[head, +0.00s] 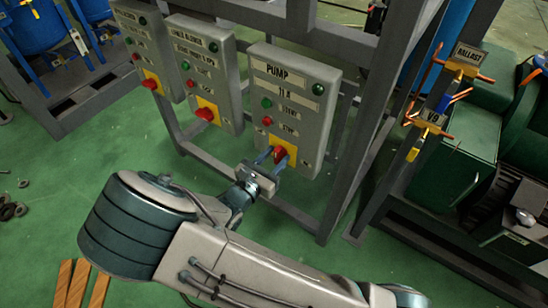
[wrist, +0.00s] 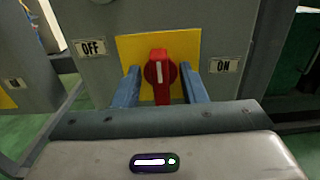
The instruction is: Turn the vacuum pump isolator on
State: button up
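The pump isolator is a red rotary knob (wrist: 160,75) on a yellow plate (wrist: 188,46), low on the grey pump control box (head: 317,95). In the wrist view the knob's handle stands upright, its white mark between the OFF label (wrist: 91,47) at left and the ON label (wrist: 224,66) at right. My gripper (wrist: 161,88) is open, one blue finger on each side of the knob, with visible gaps. Head view shows my gripper (head: 271,156) in front of the box's lower part.
Two similar grey boxes with red knobs stand to the left, the nearer one (head: 203,76) close by. A grey metal frame (head: 366,130) carries the boxes.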

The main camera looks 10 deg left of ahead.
grip_shut()
jog(key=shift+m, duration=0.5)
jog(key=m, duration=0.3)
jog(key=shift+d+f+m, duration=0.1)
jog(key=shift+m, duration=0.3)
jog(key=m+b, duration=0.1)
jog(key=m, duration=0.1)
jog(key=m+b, duration=0.1)
jog(key=m, duration=0.1)
jog(key=shift+s+d+f+m, duration=0.1)
jog(key=shift+f+m, duration=0.05)
jog(key=shift+m, duration=0.15)
jog(key=m+b, duration=0.5)
jog(key=shift+f, duration=0.2)
jog(key=m+b, duration=0.3)
jog(key=shift+r+m+b, duration=0.15)
jog(key=shift+m+b, duration=0.25)
